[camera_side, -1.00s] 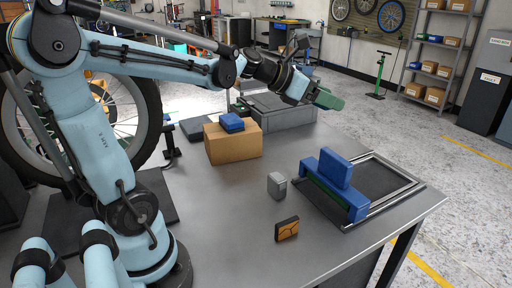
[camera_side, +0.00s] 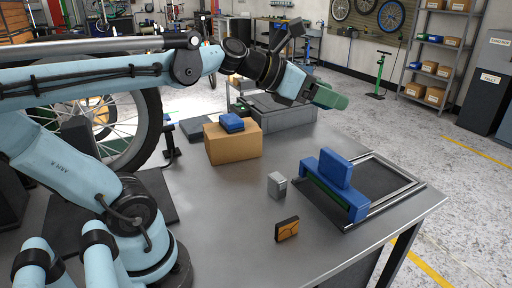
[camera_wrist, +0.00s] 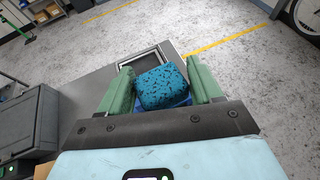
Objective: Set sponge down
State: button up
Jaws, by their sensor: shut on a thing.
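In the wrist view, the sponge (camera_wrist: 160,88) is a teal-blue block with dark speckles, sitting between the two green fingers of my gripper (camera_wrist: 161,86). In the side view, my gripper (camera_side: 328,96) is held in the air above the far part of the bench, tilted down to the right. Its green finger shows there, and the sponge is hidden behind it. My gripper is shut on the sponge, clear of the bench top.
A metal bench (camera_side: 235,225) carries a cardboard box (camera_side: 233,150) with a blue item on top, a grey crate (camera_side: 285,118), a railed dark frame (camera_side: 405,180) with blue blocks (camera_side: 335,170), a small grey box (camera_side: 277,185) and an orange-black block (camera_side: 287,229). The front middle is clear.

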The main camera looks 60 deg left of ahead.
jog(key=w+a+f, duration=0.2)
jog(key=w+a, duration=0.2)
jog(key=w, duration=0.1)
send_over(292, 165)
notch_tip(292, 165, down, 17)
jog(key=shift+a+f+m+h, duration=0.15)
jog(key=shift+f+m+h, duration=0.25)
jog(key=shift+f, duration=0.2)
jog(key=shift+f, duration=0.1)
jog(key=shift+f, duration=4.7)
jog(key=shift+f, duration=0.25)
